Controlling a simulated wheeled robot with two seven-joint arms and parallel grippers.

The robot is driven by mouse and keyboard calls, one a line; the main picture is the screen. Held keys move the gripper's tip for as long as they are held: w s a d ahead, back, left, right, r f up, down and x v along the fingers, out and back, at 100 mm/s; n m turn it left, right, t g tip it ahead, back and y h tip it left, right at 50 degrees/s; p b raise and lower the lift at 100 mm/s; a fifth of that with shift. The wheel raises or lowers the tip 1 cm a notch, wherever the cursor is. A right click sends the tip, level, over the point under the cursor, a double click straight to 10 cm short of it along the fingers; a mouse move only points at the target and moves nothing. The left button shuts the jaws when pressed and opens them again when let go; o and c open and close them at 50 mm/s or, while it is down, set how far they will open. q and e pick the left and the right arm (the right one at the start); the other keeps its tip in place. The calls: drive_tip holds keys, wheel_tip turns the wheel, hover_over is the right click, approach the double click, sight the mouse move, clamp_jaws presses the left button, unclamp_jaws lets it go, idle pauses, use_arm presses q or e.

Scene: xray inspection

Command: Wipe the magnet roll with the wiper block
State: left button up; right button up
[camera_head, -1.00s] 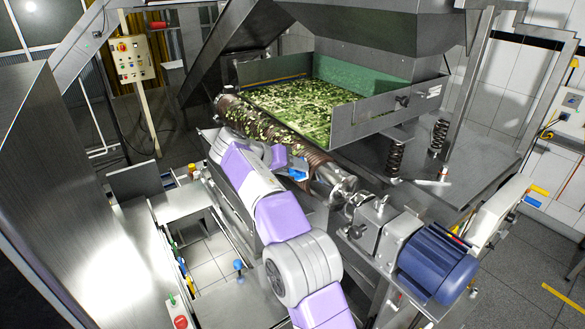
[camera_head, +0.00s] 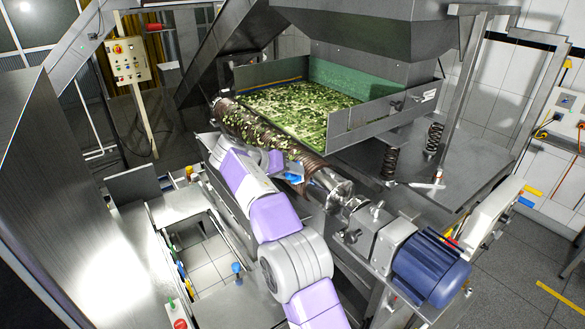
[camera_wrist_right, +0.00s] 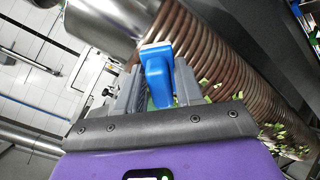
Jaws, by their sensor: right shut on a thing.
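The magnet roll (camera_head: 262,137) is a ribbed, brownish cylinder that runs diagonally below the front of the vibrating tray, with bare metal at its right end. Green and pale bits lie on its left and middle part. My right gripper (camera_wrist_right: 160,85) is shut on the blue wiper block (camera_wrist_right: 157,68), which has a whitish edge. In the right wrist view the block is at the roll (camera_wrist_right: 205,55); I cannot tell if it touches. In the head view the block (camera_head: 294,178) shows small beside the roll's right part, with my arm hiding some of it. My left gripper is not in view.
The tray (camera_head: 375,125) of green pieces stands behind the roll. A blue motor (camera_head: 432,268) with gearbox is at the roll's right end. A steel frame with an open gap lies front left. A control box (camera_head: 128,60) stands at back left.

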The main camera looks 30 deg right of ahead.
sight(306, 180)
drive_tip(key=shift+w+a+r+p, duration=0.1)
drive_tip(key=shift+w+r+p, duration=0.1)
drive_tip(key=shift+w+p, duration=0.75)
drive_tip(key=shift+w+f, duration=0.15)
drive_tip(key=shift+w, duration=0.05)
drive_tip(key=shift+f, duration=0.15)
drive_tip(key=shift+s+f+b, duration=0.2)
drive_tip(key=shift+s+b, duration=0.4)
drive_tip(key=shift+b, duration=0.55)
drive_tip(key=s+b, duration=0.2)
drive_tip(key=b, duration=0.1)
drive_tip(key=shift+d, duration=0.25)
drive_tip(key=shift+s+r+b, duration=0.1)
drive_tip(key=shift+s+b, duration=0.25)
drive_tip(key=shift+s+d+b, duration=0.15)
drive_tip(key=shift+s+b, duration=0.55)
drive_tip(key=shift+b, duration=0.4)
drive_tip(key=shift+s+b, duration=1.35)
drive_tip(key=shift+s+d+b, duration=0.2)
drive_tip(key=shift+s+b, duration=0.8)
drive_tip(key=shift+b, duration=0.2)
drive_tip(key=shift+s+a+r+b, duration=0.1)
drive_tip(key=shift+s+b, duration=0.5)
drive_tip(key=shift+s, duration=0.1)
drive_tip(key=shift+r, duration=0.1)
